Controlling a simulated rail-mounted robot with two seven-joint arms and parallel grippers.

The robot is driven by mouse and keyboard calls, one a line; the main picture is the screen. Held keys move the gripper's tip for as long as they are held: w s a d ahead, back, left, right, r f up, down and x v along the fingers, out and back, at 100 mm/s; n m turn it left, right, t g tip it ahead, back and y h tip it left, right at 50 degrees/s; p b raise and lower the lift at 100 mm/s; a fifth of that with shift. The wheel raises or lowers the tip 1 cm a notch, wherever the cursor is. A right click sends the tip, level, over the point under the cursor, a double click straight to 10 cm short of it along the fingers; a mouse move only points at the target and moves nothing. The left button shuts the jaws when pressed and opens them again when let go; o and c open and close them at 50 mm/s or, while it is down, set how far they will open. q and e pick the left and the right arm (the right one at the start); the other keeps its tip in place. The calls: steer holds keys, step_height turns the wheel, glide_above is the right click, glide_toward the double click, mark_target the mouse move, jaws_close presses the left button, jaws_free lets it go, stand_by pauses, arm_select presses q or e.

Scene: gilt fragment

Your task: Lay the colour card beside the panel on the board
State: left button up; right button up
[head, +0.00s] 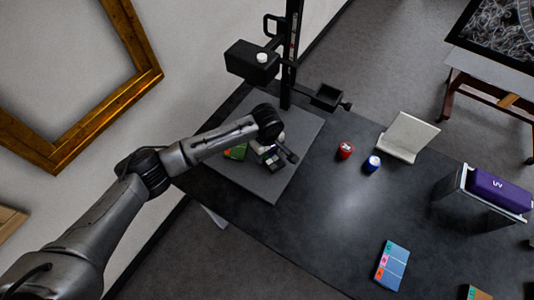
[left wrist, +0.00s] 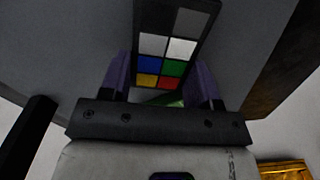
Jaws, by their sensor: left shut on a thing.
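The colour card (left wrist: 172,45), dark with white, grey, blue, green, yellow and red patches, is between the purple fingers of my left gripper (left wrist: 162,82) in the left wrist view. In the head view my left gripper (head: 268,153) is over the grey board (head: 285,187), with the card (head: 273,163) at its tip. I cannot tell if the card touches the board. A small green panel with a red patch (head: 236,152) lies on the board left of the gripper, partly hidden by my arm. My right gripper is not in view.
A black stand column (head: 291,50) with a camera-like box (head: 252,62) rises behind the board. Red (head: 345,150) and blue (head: 372,163) small cans and a white card stand (head: 408,137) are to the right.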

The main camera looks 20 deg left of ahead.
arm_select(q)
steer(key=shift+f, duration=0.65)
steer(key=shift+f, duration=0.1)
steer(key=o, duration=0.9)
